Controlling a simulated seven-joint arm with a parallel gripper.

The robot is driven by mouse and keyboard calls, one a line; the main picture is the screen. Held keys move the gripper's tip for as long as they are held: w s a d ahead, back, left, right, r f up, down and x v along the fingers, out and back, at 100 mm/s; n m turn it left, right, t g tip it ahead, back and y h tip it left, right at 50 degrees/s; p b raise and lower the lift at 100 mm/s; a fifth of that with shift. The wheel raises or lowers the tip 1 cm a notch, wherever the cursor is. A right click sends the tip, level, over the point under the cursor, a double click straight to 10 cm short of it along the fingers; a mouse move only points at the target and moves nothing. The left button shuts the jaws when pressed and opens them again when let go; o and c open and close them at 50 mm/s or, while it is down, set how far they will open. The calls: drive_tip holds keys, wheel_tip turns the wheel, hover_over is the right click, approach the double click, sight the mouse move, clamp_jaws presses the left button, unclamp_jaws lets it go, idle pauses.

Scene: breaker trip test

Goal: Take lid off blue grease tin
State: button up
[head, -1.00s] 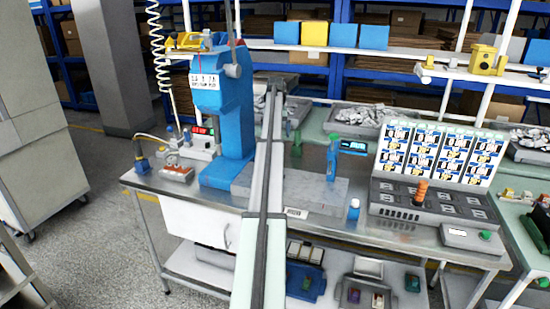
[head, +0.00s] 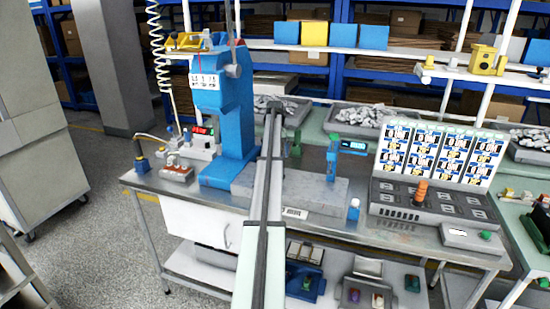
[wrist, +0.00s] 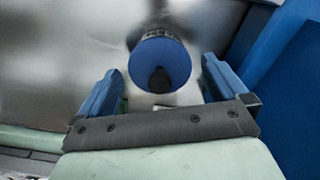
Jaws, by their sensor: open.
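In the wrist view, the blue grease tin (wrist: 147,52) shows from above as a round blue lid with a dark knob. Grey-white marks show at its far rim. My gripper (wrist: 160,68) is open, with one blue finger to the left of the lid and one to the right. Gaps show on both sides, and nothing is held. The tin's body is mostly hidden under the lid. In the head view my arm reaches across the bench, and I cannot make out the fingers or this tin there.
A tall blue press (head: 232,110) stands left of my arm. A grey block (head: 318,192) lies right of it, with a small blue container (head: 353,211) near the front edge. A breaker panel (head: 425,205) stands farther right. A large blue surface (wrist: 290,90) fills the wrist view's right side.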

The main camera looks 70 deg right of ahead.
drive_tip(key=shift+c, duration=0.5)
drive_tip(key=c, duration=0.9)
drive_tip(key=shift+r, duration=0.15)
drive_tip(key=shift+r, duration=0.6)
wheel_tip(320, 180, up, 6)
drive_tip(key=shift+f, duration=0.2)
drive_tip(key=s, duration=1)
drive_tip(key=shift+f, duration=5.1)
